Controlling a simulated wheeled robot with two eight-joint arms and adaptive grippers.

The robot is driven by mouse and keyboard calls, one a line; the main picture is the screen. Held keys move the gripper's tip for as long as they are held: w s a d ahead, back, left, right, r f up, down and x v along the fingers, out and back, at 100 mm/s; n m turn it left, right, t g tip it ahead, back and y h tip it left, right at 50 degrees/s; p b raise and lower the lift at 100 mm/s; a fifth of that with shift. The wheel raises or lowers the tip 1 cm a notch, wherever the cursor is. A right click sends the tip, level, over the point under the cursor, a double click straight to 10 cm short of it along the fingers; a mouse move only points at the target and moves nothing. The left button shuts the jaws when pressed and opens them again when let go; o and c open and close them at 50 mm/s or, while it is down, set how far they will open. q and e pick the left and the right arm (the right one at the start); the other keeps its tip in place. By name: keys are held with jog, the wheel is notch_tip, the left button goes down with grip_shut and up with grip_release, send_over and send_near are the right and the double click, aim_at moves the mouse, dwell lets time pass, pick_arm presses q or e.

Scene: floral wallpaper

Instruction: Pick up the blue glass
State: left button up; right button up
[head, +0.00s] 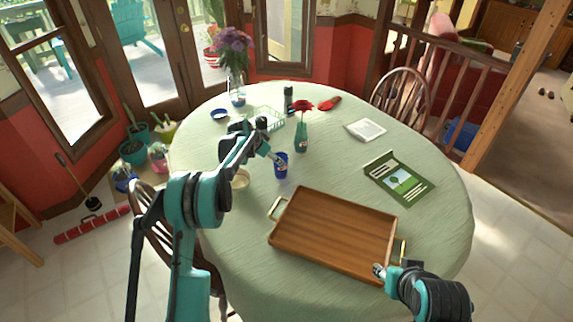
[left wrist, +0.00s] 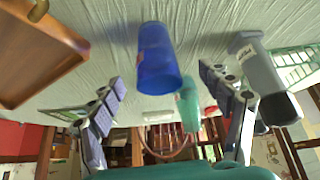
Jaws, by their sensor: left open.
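The blue glass (head: 281,170) stands on the table, left of centre in the head view. In the left wrist view, the blue glass (left wrist: 157,58) is in front of my left gripper (left wrist: 160,84), in line with the gap between its two spread fingers. My left gripper (head: 277,158) is open and empty, close to the glass's upper part in the head view. I cannot tell whether a finger touches it. My right gripper (head: 382,271) is by the tray's front right corner; its finger opening is too small to read.
A wooden tray (head: 333,232) lies in front right of the glass. A green vase (head: 301,137) with a red flower stands just behind it. A grey container (left wrist: 262,75) is beside the right finger in the wrist view. A green book (head: 398,179) lies at right.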

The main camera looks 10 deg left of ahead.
pick_arm(q)
jog(key=shift+b+x, duration=0.4)
jog(key=shift+x, duration=0.65)
jog(key=b+x, duration=0.2)
jog(key=x, duration=0.3)
jog(key=shift+d+f, duration=0.25)
jog(key=shift+d, duration=0.05)
jog(key=shift+r, duration=0.15)
jog(key=c, duration=1.4)
